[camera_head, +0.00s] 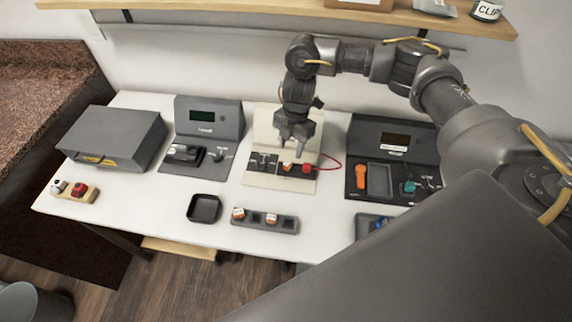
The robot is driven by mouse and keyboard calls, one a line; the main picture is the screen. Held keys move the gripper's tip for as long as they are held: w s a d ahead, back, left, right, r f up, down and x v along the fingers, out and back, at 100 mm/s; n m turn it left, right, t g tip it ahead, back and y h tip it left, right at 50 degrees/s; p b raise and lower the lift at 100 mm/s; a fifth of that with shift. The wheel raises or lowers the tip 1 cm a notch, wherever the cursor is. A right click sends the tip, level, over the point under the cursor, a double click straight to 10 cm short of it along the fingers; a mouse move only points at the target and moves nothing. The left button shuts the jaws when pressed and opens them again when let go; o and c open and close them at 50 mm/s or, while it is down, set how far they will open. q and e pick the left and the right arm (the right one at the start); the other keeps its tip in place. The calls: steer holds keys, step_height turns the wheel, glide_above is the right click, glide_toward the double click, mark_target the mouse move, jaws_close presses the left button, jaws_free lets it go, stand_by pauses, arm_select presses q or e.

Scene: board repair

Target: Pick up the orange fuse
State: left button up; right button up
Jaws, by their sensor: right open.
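A small orange-and-white block (288,167), which looks like the orange fuse, sits in the dark strip at the foot of the cream board (262,125). A red block (307,169) with a red wire sits just right of it. My right gripper (293,146) points down in front of the board, just above the orange-and-white block. Its fingers are open and apart, with nothing seen between them. A dark grey tray (291,226) nearer the front holds two more orange-and-white blocks (239,214). My left gripper is out of view.
A grey case (112,135) and a grey tester (208,118) stand left of the board. A dark tester (390,138) with an orange part (361,171) stands right. A small black tray (204,208) and a wooden block (75,192) lie in front. White table is clear between them.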

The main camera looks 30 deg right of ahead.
mark_target(287, 162)
steer(key=shift+s+f, duration=0.15)
steer(key=shift+s+a+f, duration=0.1)
steer(key=shift+s, duration=0.05)
steer(key=f, duration=0.2)
steer(key=a+f, duration=0.1)
steer(key=shift+s+f, duration=0.1)
steer(key=shift+f, duration=0.3)
steer(key=shift+a+f, duration=0.1)
steer(key=shift+f, duration=0.45)
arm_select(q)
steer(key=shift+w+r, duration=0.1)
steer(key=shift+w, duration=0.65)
arm_select(e)
steer(key=shift+c, duration=0.3)
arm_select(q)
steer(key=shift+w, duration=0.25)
arm_select(e)
jaws_close()
